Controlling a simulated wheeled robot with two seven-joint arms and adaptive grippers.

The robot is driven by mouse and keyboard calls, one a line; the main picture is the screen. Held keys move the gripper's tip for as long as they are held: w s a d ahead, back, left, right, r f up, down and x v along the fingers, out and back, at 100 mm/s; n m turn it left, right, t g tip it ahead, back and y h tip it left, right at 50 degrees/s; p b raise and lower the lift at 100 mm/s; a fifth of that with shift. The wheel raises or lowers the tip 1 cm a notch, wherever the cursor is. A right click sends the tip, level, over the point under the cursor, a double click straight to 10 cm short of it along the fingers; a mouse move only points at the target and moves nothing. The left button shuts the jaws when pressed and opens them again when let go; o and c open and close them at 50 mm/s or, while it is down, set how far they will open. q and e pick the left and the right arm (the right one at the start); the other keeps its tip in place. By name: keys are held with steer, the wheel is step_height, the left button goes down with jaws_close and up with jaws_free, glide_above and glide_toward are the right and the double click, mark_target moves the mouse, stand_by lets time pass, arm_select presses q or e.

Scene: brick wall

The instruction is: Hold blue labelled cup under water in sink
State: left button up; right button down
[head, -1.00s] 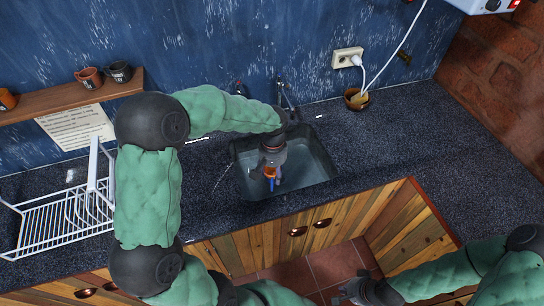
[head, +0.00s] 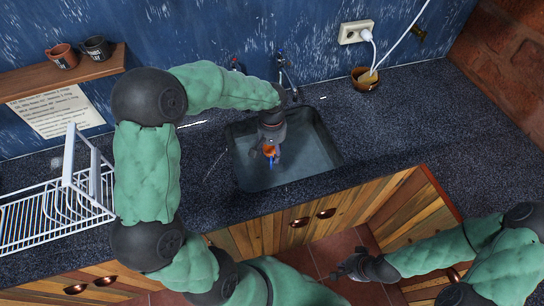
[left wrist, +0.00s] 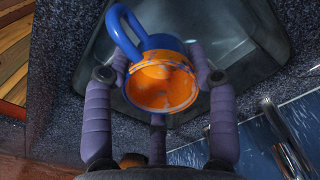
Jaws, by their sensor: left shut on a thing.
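The blue cup with a handle and orange inside (left wrist: 160,82) fills the middle of the left wrist view. My left gripper (head: 268,147) is shut on it, fingers around its sides. In the head view the cup (head: 270,161) is over the sink, mostly hidden by my gripper; its label is not visible. The sink (head: 318,150) is a dark basin in the counter. The tap (head: 288,78) stands behind it, its lower part partly hidden by my arm. No water stream can be made out. My right gripper (head: 342,271) is off the counter at lower right; its jaw state is unclear.
A white dish rack (head: 50,215) stands left of the sink. Cups (head: 95,48) sit on a wooden shelf (head: 88,72). A wall socket (head: 356,32) and a brown bowl (head: 366,80) are at the back right. The counter right of the sink (head: 400,125) is clear.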

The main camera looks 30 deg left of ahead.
mark_target(272, 156)
arm_select(q)
steer(key=shift+f+b, duration=1.65)
steer(key=shift+f, duration=0.35)
steer(key=shift+f+b, duration=7.5)
steer(key=shift+f, duration=2.8)
step_height(272, 156, up, 20)
steer(key=p, duration=1.4)
steer(key=shift+r+p, duration=0.1)
steer(key=shift+p, duration=0.3)
